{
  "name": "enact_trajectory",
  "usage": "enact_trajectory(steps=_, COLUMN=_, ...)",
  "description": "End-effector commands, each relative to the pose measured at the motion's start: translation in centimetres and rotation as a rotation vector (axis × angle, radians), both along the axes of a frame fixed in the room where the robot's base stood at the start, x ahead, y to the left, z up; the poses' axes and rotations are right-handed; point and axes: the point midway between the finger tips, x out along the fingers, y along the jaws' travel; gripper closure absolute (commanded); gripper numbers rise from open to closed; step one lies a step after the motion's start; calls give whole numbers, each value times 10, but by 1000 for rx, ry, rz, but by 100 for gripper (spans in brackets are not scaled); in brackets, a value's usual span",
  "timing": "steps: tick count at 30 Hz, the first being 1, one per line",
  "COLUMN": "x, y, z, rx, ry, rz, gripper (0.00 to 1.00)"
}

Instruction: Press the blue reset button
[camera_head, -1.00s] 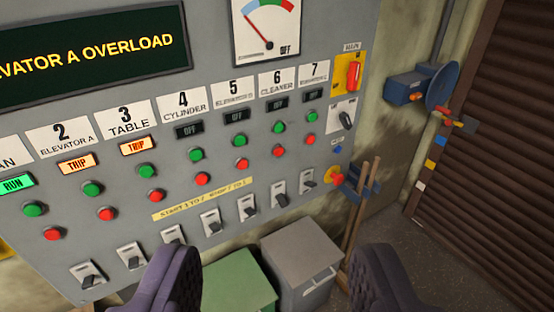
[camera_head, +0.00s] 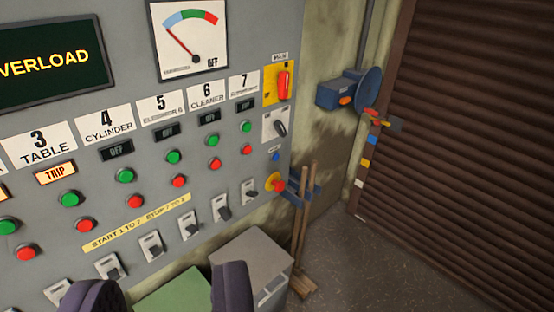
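The small blue button (camera_head: 276,157) sits near the right edge of the grey control panel (camera_head: 225,125). It is below a black rotary switch (camera_head: 280,127) and just above a red mushroom button on a yellow base (camera_head: 275,183). The lettering by the blue button is too small to read. My gripper (camera_head: 165,280) shows as two dark purple fingers at the bottom edge, left of centre.
Green and red buttons and lower switches line the panel; table 3 shows a lit TRIP lamp (camera_head: 55,174). A grey bin (camera_head: 252,255) and a green box (camera_head: 172,292) stand below. Wooden-handled tools (camera_head: 303,225) lean right of the panel. Open floor lies before the brown shutter (camera_head: 460,130).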

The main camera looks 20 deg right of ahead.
Motion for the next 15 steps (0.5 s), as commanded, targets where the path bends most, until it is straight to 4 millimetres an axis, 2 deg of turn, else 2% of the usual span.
enact_trajectory(steps=1, x=0, y=0, z=0, rx=0, ry=0, rz=0, gripper=80)
enact_trajectory(steps=3, x=0, y=0, z=0, rx=0, ry=0, rz=0, gripper=96)
enact_trajectory(steps=4, x=0, y=0, z=0, rx=0, ry=0, rz=0, gripper=100)
enact_trajectory(steps=15, x=0, y=0, z=0, rx=0, ry=0, rz=0, gripper=100)
